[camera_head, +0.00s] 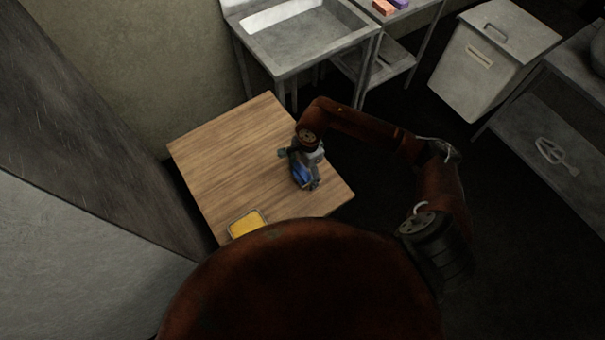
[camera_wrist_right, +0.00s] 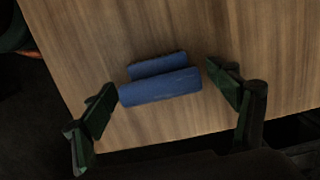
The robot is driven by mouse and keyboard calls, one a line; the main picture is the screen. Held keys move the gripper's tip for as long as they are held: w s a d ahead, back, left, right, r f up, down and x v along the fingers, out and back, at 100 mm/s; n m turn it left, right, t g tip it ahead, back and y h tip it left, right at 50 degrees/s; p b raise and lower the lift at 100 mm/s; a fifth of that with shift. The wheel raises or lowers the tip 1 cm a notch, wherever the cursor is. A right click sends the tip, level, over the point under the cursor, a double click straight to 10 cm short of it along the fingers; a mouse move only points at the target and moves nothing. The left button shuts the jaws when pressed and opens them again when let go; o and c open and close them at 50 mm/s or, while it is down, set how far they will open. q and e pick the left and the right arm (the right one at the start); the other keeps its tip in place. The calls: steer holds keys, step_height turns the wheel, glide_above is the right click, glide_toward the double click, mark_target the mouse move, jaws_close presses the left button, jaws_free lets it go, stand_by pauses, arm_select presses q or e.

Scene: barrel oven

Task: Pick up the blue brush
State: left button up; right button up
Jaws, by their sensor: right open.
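The blue brush (camera_wrist_right: 160,87) lies on the wooden table (camera_wrist_right: 180,25) in the right wrist view, close to the table's edge. It looks like two blue bars side by side. My right gripper (camera_wrist_right: 162,90) is open, with one finger to the left of the brush and one to the right. In the head view the brush (camera_head: 302,175) is partly hidden under my right gripper (camera_head: 303,168), above the right part of the table. I cannot tell whether the fingers touch the brush. My left gripper does not show in either view.
A yellow item in a shallow tray (camera_head: 247,224) sits at the table's near edge. A metal sink (camera_head: 300,40) stands behind the table. A shelf with orange (camera_head: 383,7) and purple blocks and a grey bin (camera_head: 485,65) are farther right.

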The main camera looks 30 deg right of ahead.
steer(key=shift+f, duration=0.25)
steer(key=shift+c, duration=0.4)
steer(key=c, duration=1.3)
steer(key=shift+c, duration=0.2)
steer(key=shift+r, duration=0.1)
